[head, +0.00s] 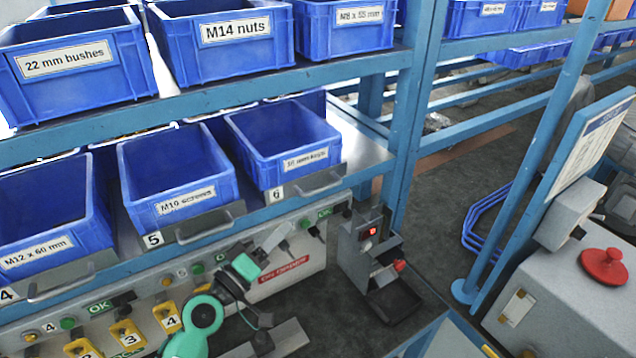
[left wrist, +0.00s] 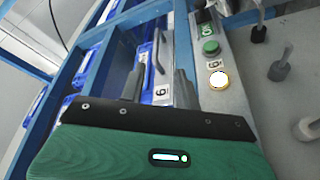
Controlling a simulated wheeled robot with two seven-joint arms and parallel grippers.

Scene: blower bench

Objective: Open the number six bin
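The number six bin (head: 262,150) is a blue open-topped box at the right end of the lower shelf row. Its front has a small 6 plate and a grey bar handle (head: 322,184). Its front is about in line with the neighbouring bins. My left gripper (head: 279,236), on a green wrist, is below and left of that handle, in front of the panel. In the left wrist view the two dark fingers (left wrist: 160,82) are apart, with the 6 plate (left wrist: 161,92) and handle (left wrist: 168,52) seen beyond them. I see no contact. My right gripper is not in view.
Bin five (head: 175,165) and bin four (head: 45,205) stand to the left. Below runs a grey panel (head: 305,268) with buttons, yellow tags and hooks. A grey device with a red light (head: 360,245) stands at right. Blue posts (head: 408,130) rise beyond bin six.

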